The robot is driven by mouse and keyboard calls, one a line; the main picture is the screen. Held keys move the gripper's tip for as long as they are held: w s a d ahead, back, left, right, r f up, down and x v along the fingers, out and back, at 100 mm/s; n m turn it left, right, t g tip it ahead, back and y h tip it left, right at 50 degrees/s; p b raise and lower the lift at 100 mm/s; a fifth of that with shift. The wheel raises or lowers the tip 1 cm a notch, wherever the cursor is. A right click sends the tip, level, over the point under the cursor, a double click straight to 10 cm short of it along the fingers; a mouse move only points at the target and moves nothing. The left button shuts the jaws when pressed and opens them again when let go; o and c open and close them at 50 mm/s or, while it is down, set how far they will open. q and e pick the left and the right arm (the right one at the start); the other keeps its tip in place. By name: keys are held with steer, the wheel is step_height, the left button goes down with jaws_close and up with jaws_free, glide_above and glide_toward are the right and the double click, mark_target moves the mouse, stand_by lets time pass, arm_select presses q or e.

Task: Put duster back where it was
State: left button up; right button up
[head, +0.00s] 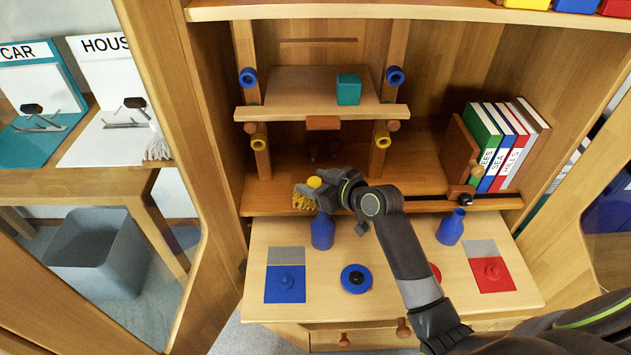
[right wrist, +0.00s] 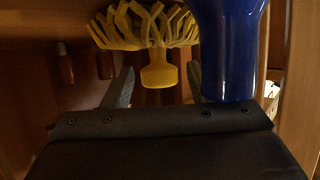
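A yellow duster (head: 303,199) with a fringe of strands and a short knob is at the front of the cabinet's lower shelf, left of centre. My right gripper (head: 325,192) is right at it. In the right wrist view the duster's fringe (right wrist: 145,28) is ahead, and its knob (right wrist: 158,74) shows between my two parted fingers (right wrist: 160,80), with gaps on both sides. A blue bottle in the right wrist view (right wrist: 229,50) covers part of the right finger. My left gripper is not in view.
Two blue bottles, the left (head: 322,232) just below my gripper and the right (head: 451,228), stand on the pull-out board (head: 330,299). A blue disc (head: 356,279) lies between them. Upright books (head: 505,145) fill the shelf's right side. A raised shelf (head: 320,112) hangs above.

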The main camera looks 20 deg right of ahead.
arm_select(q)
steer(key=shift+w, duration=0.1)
arm_select(e)
steer(key=shift+r, duration=0.2)
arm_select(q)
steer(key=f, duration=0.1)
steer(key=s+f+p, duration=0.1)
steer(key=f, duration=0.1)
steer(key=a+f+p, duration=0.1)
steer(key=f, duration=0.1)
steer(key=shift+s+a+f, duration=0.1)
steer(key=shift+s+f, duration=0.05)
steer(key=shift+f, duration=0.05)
arm_select(e)
steer(key=v, duration=1.2)
